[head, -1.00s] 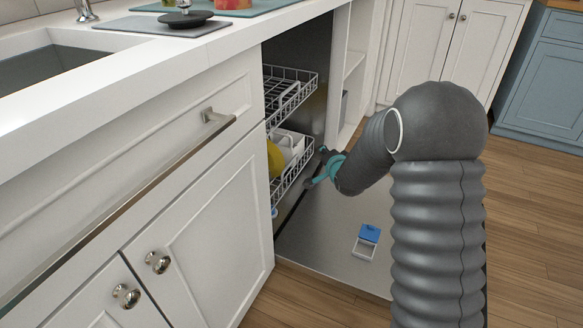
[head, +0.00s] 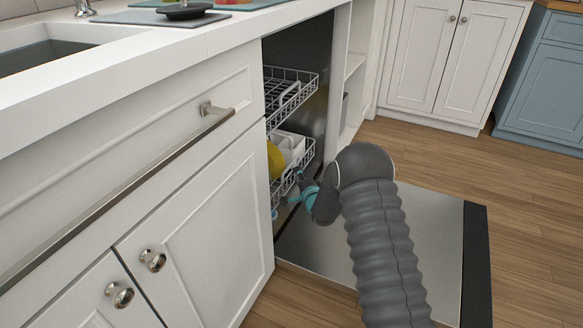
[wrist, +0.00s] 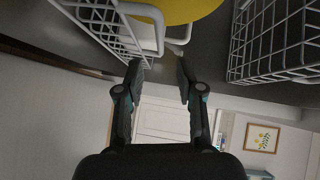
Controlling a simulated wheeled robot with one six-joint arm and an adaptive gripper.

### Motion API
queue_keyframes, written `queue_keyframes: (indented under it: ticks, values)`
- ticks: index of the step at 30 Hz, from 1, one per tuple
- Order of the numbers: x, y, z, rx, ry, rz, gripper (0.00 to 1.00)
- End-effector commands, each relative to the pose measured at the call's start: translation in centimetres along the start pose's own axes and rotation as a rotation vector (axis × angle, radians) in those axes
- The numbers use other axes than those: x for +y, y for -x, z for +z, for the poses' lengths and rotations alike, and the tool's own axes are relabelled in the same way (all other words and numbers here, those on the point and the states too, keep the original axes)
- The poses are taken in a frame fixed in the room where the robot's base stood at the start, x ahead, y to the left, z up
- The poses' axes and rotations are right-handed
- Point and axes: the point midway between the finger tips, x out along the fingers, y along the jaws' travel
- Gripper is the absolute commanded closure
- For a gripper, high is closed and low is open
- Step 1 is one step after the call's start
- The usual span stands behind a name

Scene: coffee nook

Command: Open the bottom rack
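The bottom rack (head: 292,178) is a white wire basket low in the open dishwasher, holding a yellow plate (head: 274,160) and white dishes (head: 290,146). My gripper (head: 302,188) is at the rack's front, low and near its right side. In the wrist view my gripper (wrist: 160,70) has its two dark fingers apart, with nothing seen held between them. The bottom rack's white wires (wrist: 118,38) and the yellow plate (wrist: 185,8) lie just past the fingertips. I cannot tell whether the fingers touch the wire.
The upper rack (head: 290,90) hangs above; it also shows at right in the wrist view (wrist: 275,40). The lowered dishwasher door (head: 430,235) lies under my arm. White cabinets (head: 190,215) stand at left. Wooden floor (head: 530,215) is open at right.

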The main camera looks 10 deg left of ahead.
Motion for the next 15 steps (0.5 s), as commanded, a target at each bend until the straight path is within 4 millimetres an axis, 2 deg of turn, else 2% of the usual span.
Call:
queue_keyframes:
  ticks: [9,15]
  values:
    - [0.1,-5.2,-0.1,0.001,0.001,0.000,0.63]
    - [0.1,-7.4,-0.1,0.001,0.001,0.000,0.63]
